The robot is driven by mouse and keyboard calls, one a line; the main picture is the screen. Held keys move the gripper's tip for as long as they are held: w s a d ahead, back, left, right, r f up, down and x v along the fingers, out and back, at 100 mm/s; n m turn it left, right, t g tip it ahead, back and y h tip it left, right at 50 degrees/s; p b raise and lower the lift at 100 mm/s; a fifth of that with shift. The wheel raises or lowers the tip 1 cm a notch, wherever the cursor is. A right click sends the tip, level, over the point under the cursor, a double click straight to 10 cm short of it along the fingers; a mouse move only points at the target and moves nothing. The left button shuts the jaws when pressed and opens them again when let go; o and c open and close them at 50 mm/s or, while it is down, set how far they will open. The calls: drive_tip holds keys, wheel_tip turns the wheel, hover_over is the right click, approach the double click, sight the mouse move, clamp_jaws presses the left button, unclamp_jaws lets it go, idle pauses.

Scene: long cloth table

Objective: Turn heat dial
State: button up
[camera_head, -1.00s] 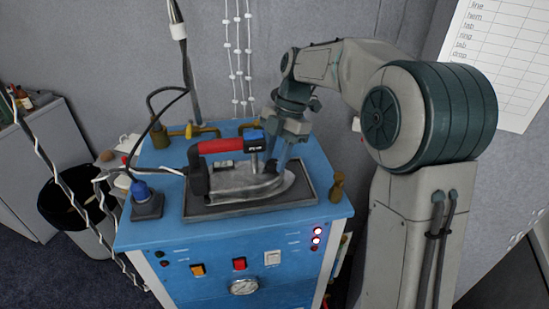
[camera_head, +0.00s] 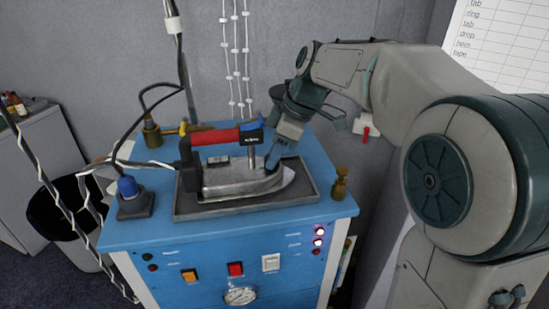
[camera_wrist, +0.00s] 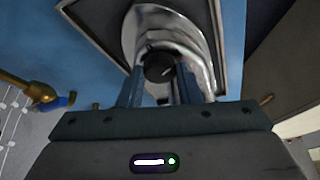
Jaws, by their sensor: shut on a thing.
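The clothes iron (camera_head: 235,178), silver with a red, blue and black handle (camera_head: 222,138), rests on a dark tray. The heat dial (camera_wrist: 158,66) is a small black knob with a pale mark on the iron's silver body, seen in the wrist view. My gripper (camera_head: 273,160) reaches down over the front of the iron, beside the handle. In the wrist view its two blue fingers (camera_wrist: 158,80) stand on either side of the dial, shut on it.
The tray (camera_head: 205,211) sits on a blue cabinet (camera_head: 140,234) with buttons and a gauge (camera_head: 240,296) on its front. A brass fitting (camera_head: 340,184) stands at the right edge. A blue-topped plug (camera_head: 128,188) and cables are at the left. A dark bin (camera_head: 55,215) is beyond.

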drive_tip(key=m, duration=0.1)
drive_tip(key=m+t+b, duration=0.1)
drive_tip(key=m, duration=0.1)
drive_tip(key=shift+s+a+m, duration=0.1)
drive_tip(key=shift+s+m, duration=0.05)
drive_tip(key=shift+m, duration=0.15)
drive_tip(key=shift+m+t+h+b, duration=0.6)
drive_tip(key=shift+m+t, duration=0.1)
drive_tip(key=shift+m, duration=1)
drive_tip(key=o, duration=1)
drive_tip(key=v, duration=1.4)
drive_tip(key=shift+a+p, duration=0.1)
drive_tip(key=shift+p, duration=0.3)
